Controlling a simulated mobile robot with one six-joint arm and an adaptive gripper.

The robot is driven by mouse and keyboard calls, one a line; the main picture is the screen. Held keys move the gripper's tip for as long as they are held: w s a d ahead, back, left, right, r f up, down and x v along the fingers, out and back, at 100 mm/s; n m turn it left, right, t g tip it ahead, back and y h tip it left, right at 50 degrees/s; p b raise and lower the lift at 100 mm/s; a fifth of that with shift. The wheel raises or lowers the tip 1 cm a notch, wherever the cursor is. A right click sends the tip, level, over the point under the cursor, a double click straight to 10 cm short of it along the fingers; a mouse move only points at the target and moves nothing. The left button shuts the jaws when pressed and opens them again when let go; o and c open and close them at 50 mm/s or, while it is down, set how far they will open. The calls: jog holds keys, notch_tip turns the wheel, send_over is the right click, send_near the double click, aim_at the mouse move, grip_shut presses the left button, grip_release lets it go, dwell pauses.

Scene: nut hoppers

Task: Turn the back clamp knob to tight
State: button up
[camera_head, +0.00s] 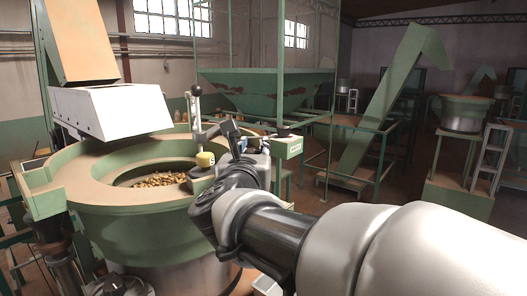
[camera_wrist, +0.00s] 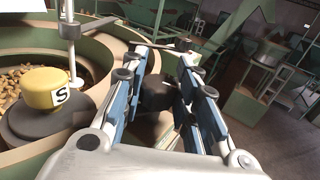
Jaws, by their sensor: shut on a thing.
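My gripper (camera_wrist: 163,66) has its two blue-sided fingers around a dark rounded knob (camera_wrist: 155,94) in the wrist view. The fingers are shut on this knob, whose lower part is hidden. I cannot tell its turn position. In the head view my gripper (camera_head: 236,140) is at the right rim of the green hopper bowl (camera_head: 95,182), and the held knob is hidden there. A yellow knob (camera_wrist: 54,88) with a white "S" label sits on a dark round base, left of my fingers and apart from them. It also shows in the head view (camera_head: 205,159).
A lever with a black ball top (camera_head: 196,91) stands behind the yellow knob. A green box with a white label (camera_head: 292,147) is just right of my gripper. Nuts (camera_head: 160,180) lie in the bowl. A white chute (camera_head: 112,110) hangs over its left side.

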grip_shut()
jog(key=m+h+b, duration=0.1)
jog(key=m+h, duration=0.1)
jog(key=h, duration=0.1)
jog(key=shift+a+g+h, duration=0.15)
jog(key=shift+g+h, duration=0.15)
jog(key=shift+h, duration=0.1)
jog(key=shift+m+g+h+b, duration=0.55)
jog(key=shift+m+h, duration=0.45)
jog(key=shift+h, duration=0.2)
jog(key=shift+r, duration=0.1)
jog(key=o, duration=0.8)
grip_release()
jog(key=shift+o, duration=0.2)
jog(key=v, duration=1.2)
